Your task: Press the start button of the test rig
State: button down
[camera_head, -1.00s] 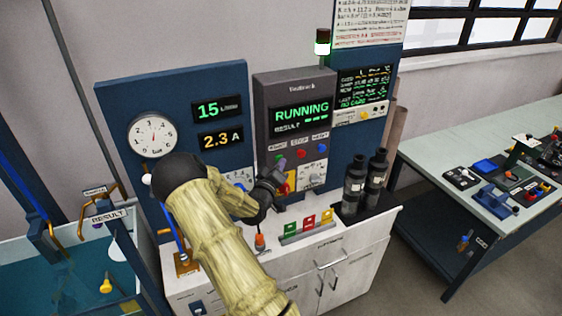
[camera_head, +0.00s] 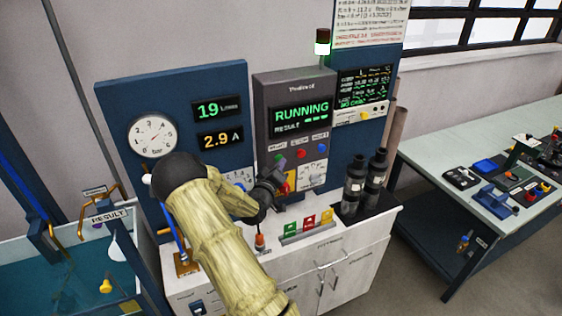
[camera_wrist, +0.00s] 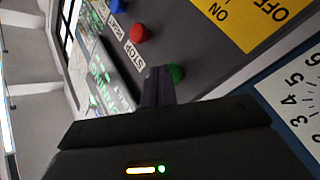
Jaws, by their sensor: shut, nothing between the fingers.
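The test rig's grey control panel (camera_head: 292,90) shows RUNNING in green, with dashes after RESULT. The green start button (camera_wrist: 176,73) sits right beside my fingertips in the wrist view; I cannot tell whether they touch it. In the head view my gripper hides most of that button. The red stop button (camera_head: 301,153) and the blue reset button (camera_head: 321,149) are to its right; the red one (camera_wrist: 139,33) also shows in the wrist view. My gripper (camera_head: 281,166) is shut and empty, pointing at the panel; its closed fingers (camera_wrist: 158,74) show in the wrist view.
A yellow ON/OFF plate (camera_wrist: 243,20) is near the fingers. A water tank (camera_head: 70,270) is at left, a workbench (camera_head: 430,150) at right.

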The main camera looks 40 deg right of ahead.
jog(key=shift+w, duration=0.25)
jog(key=shift+w+r, duration=0.1)
jog(key=shift+r, duration=0.2)
jog(key=shift+s+b, duration=0.2)
jog(key=shift+b, duration=0.25)
jog(key=s, duration=0.3)
jog(key=s+a, duration=0.1)
jog(key=s, duration=0.1)
jog(key=shift+s+a+f+b, duration=0.1)
jog(key=shift+s+f+b, duration=0.15)
jog(key=shift+b, duration=0.1)
dwell(0.9)
